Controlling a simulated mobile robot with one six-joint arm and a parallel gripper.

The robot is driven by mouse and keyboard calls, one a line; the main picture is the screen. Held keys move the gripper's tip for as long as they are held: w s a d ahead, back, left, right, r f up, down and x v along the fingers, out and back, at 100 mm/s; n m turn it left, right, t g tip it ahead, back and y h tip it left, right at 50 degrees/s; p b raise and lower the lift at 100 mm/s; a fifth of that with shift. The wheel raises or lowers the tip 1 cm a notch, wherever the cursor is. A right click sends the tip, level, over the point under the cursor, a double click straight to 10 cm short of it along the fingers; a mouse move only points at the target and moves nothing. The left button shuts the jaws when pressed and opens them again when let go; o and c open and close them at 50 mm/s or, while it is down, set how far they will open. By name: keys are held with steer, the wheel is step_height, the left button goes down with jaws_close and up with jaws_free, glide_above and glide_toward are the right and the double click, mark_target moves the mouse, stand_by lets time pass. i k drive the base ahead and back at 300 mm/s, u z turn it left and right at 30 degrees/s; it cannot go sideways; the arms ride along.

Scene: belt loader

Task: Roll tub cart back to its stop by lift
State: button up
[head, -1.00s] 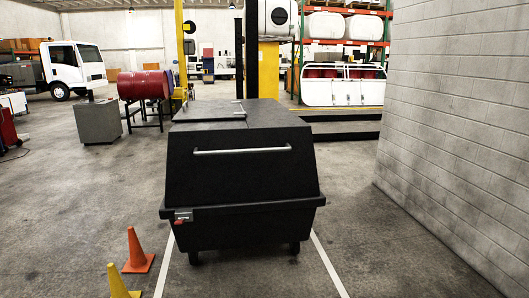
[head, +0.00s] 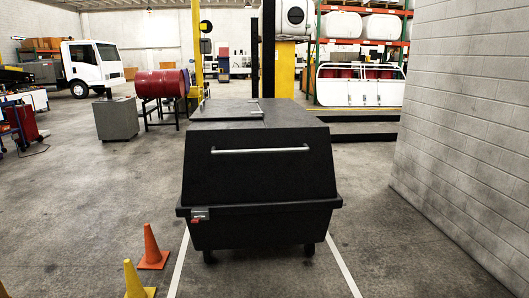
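The tub cart (head: 262,180) is black, with a sloped front, a hinged lid and casters. It stands upright in the middle of the head view, between two white floor lines. A silver bar handle (head: 260,150) runs across its near face. A small grey and red latch (head: 200,214) sits at its lower left rim. The lift (head: 270,55), with a dark mast and yellow posts, rises behind the cart. The cart hides the lift's base and the floor in front of it. My gripper does not show in the head view.
An orange cone (head: 152,250) and a yellow cone (head: 136,281) stand left of the left floor line. A grey block wall (head: 465,130) bounds the right side. A low dark platform (head: 362,127) lies behind the cart at right. Open floor lies to the left.

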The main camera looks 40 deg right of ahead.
mark_target(269, 181)
steer(key=u, duration=0.05)
steer(key=i, duration=1)
steer(key=z, duration=0.05)
